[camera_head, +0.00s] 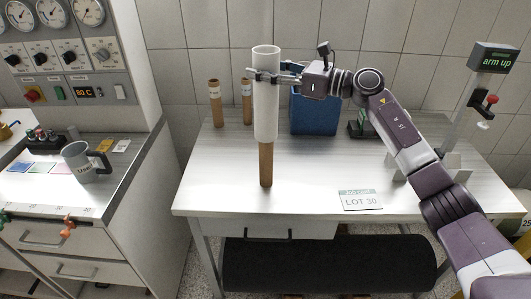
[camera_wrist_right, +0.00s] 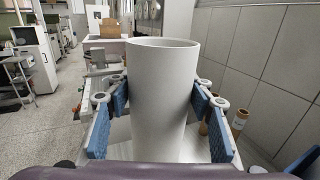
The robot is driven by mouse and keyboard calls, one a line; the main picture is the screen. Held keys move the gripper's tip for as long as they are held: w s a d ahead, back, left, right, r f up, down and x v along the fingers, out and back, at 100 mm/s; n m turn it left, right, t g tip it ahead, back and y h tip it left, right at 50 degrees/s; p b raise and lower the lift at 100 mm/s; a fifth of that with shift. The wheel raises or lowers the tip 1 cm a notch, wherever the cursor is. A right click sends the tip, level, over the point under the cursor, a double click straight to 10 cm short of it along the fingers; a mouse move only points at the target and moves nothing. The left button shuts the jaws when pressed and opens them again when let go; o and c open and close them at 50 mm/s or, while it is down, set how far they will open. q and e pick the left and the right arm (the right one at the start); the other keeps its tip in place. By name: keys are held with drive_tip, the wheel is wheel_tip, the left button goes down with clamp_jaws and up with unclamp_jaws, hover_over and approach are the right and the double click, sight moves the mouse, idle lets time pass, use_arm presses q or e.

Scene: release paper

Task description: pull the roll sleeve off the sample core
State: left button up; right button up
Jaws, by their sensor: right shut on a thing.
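The white roll sleeve (camera_head: 266,110) is an upright tube above the front of the white table. The brown sample core (camera_head: 265,165) shows below the sleeve's lower edge, upright and in line with it. How far the core reaches up inside the sleeve is hidden. My right gripper (camera_head: 262,76) is shut around the sleeve near its top. In the right wrist view the sleeve (camera_wrist_right: 162,100) stands between the blue finger pads, with its open rim above them. My left gripper is not in view.
Two brown cores (camera_head: 215,104) (camera_head: 247,100) stand behind on the left. A blue bin (camera_head: 315,113) is behind the sleeve. A LOT 30 card (camera_head: 360,200) lies on the table (camera_head: 325,165). A stand with an "arm up" sign (camera_head: 494,58) is at right. A mug (camera_head: 80,163) stands on the left counter.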

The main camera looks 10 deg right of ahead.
drive_tip(key=shift+r, duration=0.45)
wheel_tip(320, 180, up, 7)
drive_tip(key=p, duration=0.4)
idle(0.9)
drive_tip(key=shift+r+p, duration=1.05)
drive_tip(key=shift+r, duration=0.85)
